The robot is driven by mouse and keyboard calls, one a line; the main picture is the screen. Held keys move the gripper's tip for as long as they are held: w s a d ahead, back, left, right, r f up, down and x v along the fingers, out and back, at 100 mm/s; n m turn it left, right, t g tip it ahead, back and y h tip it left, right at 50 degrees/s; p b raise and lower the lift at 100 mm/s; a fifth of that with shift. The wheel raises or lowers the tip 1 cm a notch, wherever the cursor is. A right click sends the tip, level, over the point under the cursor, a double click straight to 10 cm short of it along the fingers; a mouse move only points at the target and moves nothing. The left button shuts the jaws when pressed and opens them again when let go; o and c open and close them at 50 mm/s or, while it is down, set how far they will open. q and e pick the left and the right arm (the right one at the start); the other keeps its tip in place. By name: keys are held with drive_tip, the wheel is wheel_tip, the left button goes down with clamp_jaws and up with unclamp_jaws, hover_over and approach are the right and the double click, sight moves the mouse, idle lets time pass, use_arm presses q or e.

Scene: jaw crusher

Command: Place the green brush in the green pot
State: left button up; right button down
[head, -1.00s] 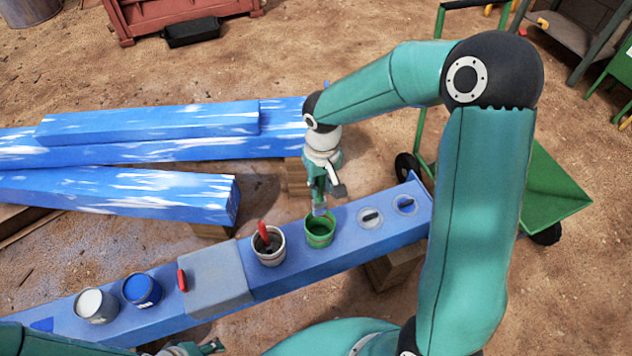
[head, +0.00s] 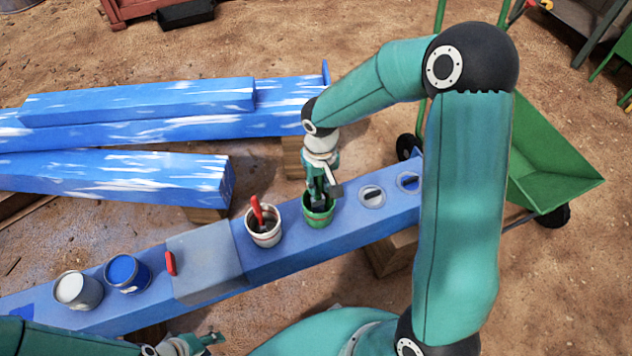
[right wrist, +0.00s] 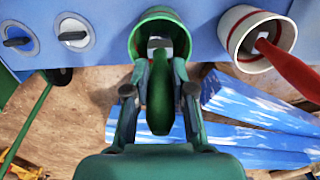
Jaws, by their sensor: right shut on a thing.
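The green pot (head: 318,218) stands on the blue beam, right of the white pot. My right gripper (head: 319,190) is directly over it, pointing down. In the right wrist view, the right gripper (right wrist: 158,100) is shut on the handle of the green brush (right wrist: 157,105). The brush's far end reaches into the mouth of the green pot (right wrist: 150,20); whether it touches the bottom is hidden. My left gripper (head: 207,343) is low at the picture's bottom edge, away from the pots; its jaws are too small to read.
A white pot with a red brush (head: 257,212) stands close beside the green pot. A red-handled tool (head: 170,263), a blue pot (head: 127,272) and a white-filled pot (head: 77,290) are further left. Blue-white beams (head: 130,180) lie behind.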

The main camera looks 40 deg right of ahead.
drive_tip(key=shift+f, duration=0.35)
drive_tip(key=c, duration=0.9)
unclamp_jaws()
drive_tip(key=shift+f+b, duration=0.1)
drive_tip(key=shift+b, duration=0.3)
